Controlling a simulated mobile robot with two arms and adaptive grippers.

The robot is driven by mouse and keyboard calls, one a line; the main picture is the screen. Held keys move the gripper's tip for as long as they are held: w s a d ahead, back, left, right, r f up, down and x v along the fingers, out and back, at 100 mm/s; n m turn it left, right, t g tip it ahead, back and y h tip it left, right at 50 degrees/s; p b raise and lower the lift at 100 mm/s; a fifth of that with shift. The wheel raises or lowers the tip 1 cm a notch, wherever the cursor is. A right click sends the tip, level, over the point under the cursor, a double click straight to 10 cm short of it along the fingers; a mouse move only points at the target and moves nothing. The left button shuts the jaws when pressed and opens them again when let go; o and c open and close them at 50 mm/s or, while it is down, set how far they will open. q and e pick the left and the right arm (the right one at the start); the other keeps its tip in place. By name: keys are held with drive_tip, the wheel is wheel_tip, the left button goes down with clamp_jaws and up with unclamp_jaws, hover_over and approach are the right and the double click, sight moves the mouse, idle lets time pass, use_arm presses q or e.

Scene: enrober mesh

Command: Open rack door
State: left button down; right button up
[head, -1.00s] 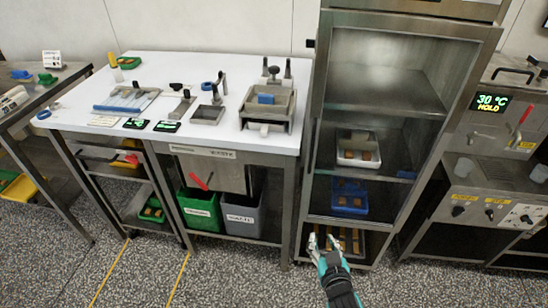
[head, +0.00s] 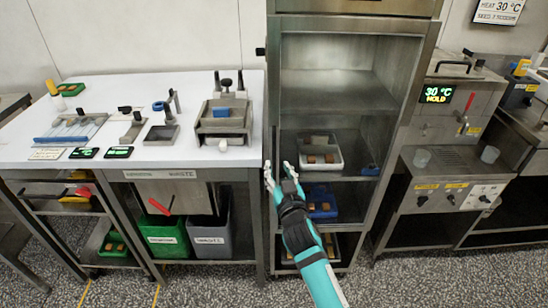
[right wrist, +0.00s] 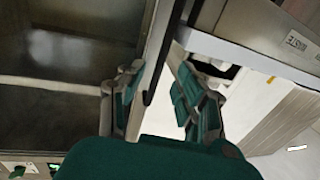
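The rack (head: 420,75) is a tall steel cabinet right of the white table, and its glass door (head: 345,85) looks closed. The door's dark, upright handle bar (right wrist: 167,48) shows in the right wrist view, near the door's left edge. My right gripper (head: 279,169) is open in front of the door's left edge. My left gripper is not in view.
The white table (head: 50,115) with fixtures stands close on the left. Green (head: 168,235) and grey (head: 212,235) bins are under it. A white tray (head: 333,165) and a blue tray (head: 325,212) sit inside the rack. A machine (head: 440,170) stands at right.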

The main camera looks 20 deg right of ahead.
sight(275, 160)
drive_tip(key=w, duration=0.5)
drive_tip(key=shift+w+d, duration=0.2)
drive_tip(key=shift+w, duration=0.1)
clamp_jaws()
idle(0.3)
